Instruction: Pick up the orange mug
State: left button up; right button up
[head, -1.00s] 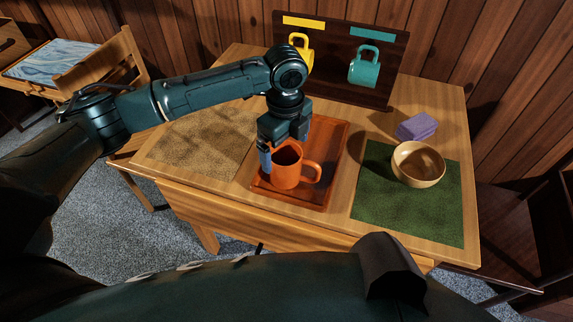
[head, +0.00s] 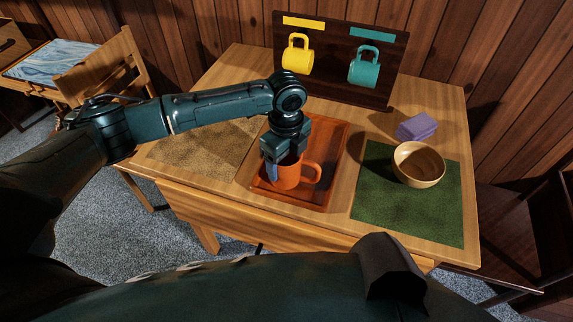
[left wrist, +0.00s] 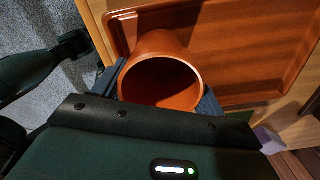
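The orange mug (head: 287,178) stands upright on the red-brown tray (head: 325,150), with its handle to the right. My left gripper (head: 284,165) is down at the mug from above, with one blue-tipped finger at its left side. In the left wrist view the mug (left wrist: 163,85) lies between the two fingers (left wrist: 160,88), one on each side of its rim. The fingers look open around it; any contact is hard to see. The mug is empty as far as I see.
A dark rack (head: 335,83) at the back holds a yellow mug (head: 297,60) and a teal mug (head: 362,68). A wooden bowl (head: 418,165) stands on a green mat (head: 400,215), with a purple block (head: 416,127) behind it. A tan mat (head: 205,148) at left is bare.

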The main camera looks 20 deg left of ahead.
pick_arm(q)
jog(key=c, duration=0.6)
jog(key=shift+r, duration=0.15)
